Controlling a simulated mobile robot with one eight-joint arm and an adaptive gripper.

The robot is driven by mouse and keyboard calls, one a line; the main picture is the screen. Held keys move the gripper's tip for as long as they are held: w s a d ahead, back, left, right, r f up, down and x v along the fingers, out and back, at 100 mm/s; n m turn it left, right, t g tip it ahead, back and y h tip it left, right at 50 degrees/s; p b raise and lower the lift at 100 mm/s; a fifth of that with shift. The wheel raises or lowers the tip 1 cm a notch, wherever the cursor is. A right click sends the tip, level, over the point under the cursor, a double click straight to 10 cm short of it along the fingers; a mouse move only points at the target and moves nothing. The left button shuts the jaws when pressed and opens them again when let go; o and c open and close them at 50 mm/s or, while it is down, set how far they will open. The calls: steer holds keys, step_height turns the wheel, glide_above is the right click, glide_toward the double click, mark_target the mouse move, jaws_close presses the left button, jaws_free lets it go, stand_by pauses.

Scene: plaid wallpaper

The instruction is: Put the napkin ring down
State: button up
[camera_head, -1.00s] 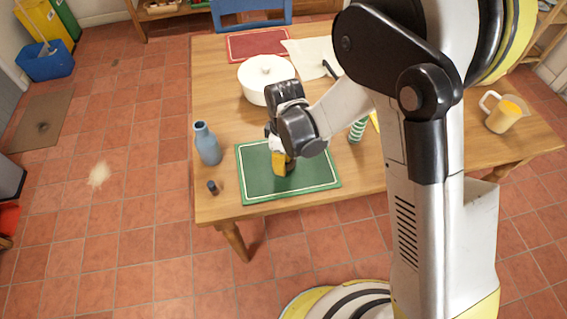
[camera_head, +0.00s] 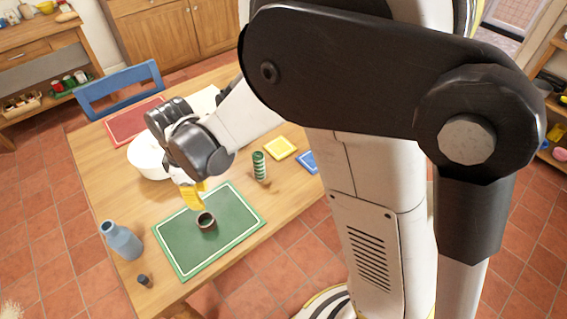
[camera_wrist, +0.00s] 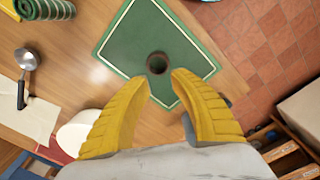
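The napkin ring (camera_head: 206,220), a small dark brown ring, rests on the green placemat (camera_head: 177,249) with its round opening facing up. It also shows in the wrist view (camera_wrist: 157,63), on the mat just beyond my fingertips. My gripper (camera_head: 193,193) has yellow fingers and hangs above the mat, apart from the ring. In the wrist view my gripper (camera_wrist: 161,81) is open, with the two fingers spread and nothing between them.
A blue bottle (camera_head: 122,240) and a small dark object (camera_head: 144,281) stand left of the mat. A white pot (camera_head: 146,160) is behind my gripper. A green striped cylinder (camera_head: 260,167) and yellow (camera_head: 281,148) and blue (camera_head: 308,160) squares lie to the right.

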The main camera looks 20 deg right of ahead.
steer(key=s+d+r+m+t, duration=0.2)
steer(key=s+d+r+m, duration=0.1)
steer(key=d, duration=0.4)
steer(key=s+d+r+m+t, duration=0.2)
steer(key=s+d+r+m, duration=0.2)
steer(key=d+r+m, duration=0.2)
steer(key=s+d+r+m+t, duration=0.3)
steer(key=s+d+r+m, duration=0.1)
steer(key=d, duration=0.5)
step_height(320, 180, up, 3)
steer(key=shift+f+m, duration=0.2)
steer(key=shift+m, duration=0.4)
